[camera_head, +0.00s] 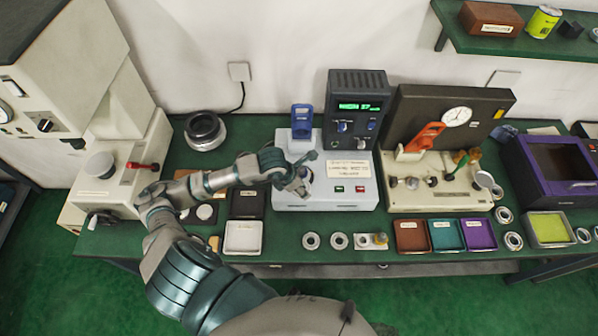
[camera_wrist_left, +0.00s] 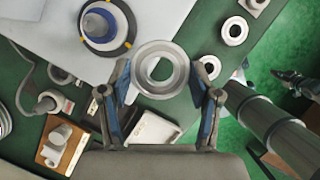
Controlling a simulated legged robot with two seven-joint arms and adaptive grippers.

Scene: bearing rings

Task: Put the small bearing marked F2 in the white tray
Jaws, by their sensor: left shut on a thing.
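My left gripper (camera_head: 301,188) is over the white device on the bench. In the left wrist view my left gripper (camera_wrist_left: 161,88) is shut on a silver bearing ring (camera_wrist_left: 160,70), held between the fingertips. No marking is readable on this ring, so I cannot tell whether it is F2. The white tray (camera_head: 243,237) is at the bench's front edge, left of and nearer than the gripper. It looks empty. In the left wrist view the white tray (camera_wrist_left: 152,130) shows partly between the fingers. My right gripper is not in view.
A black tray (camera_head: 247,204) is behind the white tray. Loose rings (camera_head: 311,241) (camera_head: 338,241) lie at the front edge, right of it. Brown (camera_head: 411,236), teal (camera_head: 447,235) and purple (camera_head: 479,234) trays stand further right. The white device (camera_head: 325,196) has a blue-topped post.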

